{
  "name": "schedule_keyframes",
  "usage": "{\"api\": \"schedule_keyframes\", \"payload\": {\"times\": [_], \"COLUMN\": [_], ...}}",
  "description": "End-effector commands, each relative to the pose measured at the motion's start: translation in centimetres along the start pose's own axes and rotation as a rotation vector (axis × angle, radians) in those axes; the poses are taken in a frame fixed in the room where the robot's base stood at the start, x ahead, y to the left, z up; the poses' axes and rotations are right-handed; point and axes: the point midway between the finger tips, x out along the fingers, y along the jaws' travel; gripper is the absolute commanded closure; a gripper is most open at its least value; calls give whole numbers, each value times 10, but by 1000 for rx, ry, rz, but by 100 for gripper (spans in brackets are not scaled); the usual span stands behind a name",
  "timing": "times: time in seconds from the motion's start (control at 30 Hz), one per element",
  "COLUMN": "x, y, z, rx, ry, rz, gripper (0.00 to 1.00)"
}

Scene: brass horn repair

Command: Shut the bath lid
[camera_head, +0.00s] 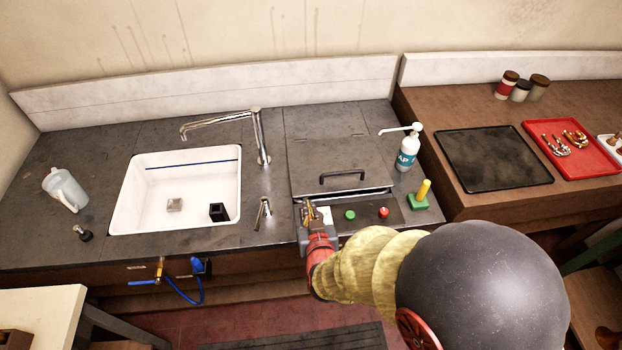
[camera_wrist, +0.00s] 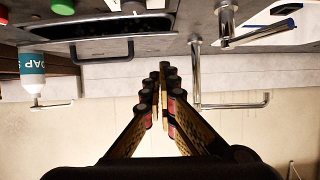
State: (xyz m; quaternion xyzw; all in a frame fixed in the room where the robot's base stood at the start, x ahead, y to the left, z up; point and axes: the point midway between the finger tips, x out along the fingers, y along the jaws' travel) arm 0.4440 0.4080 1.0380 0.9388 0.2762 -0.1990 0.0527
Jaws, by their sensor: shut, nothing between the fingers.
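The bath lid (camera_head: 335,158) is a flat grey panel set in the dark counter, with a black bar handle (camera_head: 342,176) near its front edge. A narrow dark gap with a pale rim shows below that front edge, so the lid looks slightly ajar. The wrist view, upside down, shows the handle (camera_wrist: 90,52) and the dark bath opening (camera_wrist: 105,25). My gripper (camera_head: 311,208) is shut and empty at the lid's front left corner, left of and nearer than the handle. Its fingers (camera_wrist: 163,70) meet in the wrist view. I cannot tell whether they touch the lid.
A green button (camera_head: 350,215) and red button (camera_head: 383,212) sit on the front panel. A soap bottle (camera_head: 407,152) and a green block with yellow handle (camera_head: 420,197) stand right. The tap (camera_head: 262,135) and white sink (camera_head: 130,190) are left. The wall is behind.

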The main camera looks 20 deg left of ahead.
Motion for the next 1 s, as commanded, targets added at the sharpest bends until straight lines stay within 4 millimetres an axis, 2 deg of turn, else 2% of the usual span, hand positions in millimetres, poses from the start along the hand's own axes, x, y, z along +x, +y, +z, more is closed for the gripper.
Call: {"api": "schedule_keyframes", "payload": {"times": [0.1,0.27,0.77,0.83,1.0], "x": [1,12,104,105,110], "y": [7,8,10,10,10], "z": [-12,-16,-20,-6,10], "rx": [1,-5,-5,-7,-6], "ry": [50,62,59,56,60], "rz": [23,26,25,24,24], "gripper": [100,100,100,100,100]}}
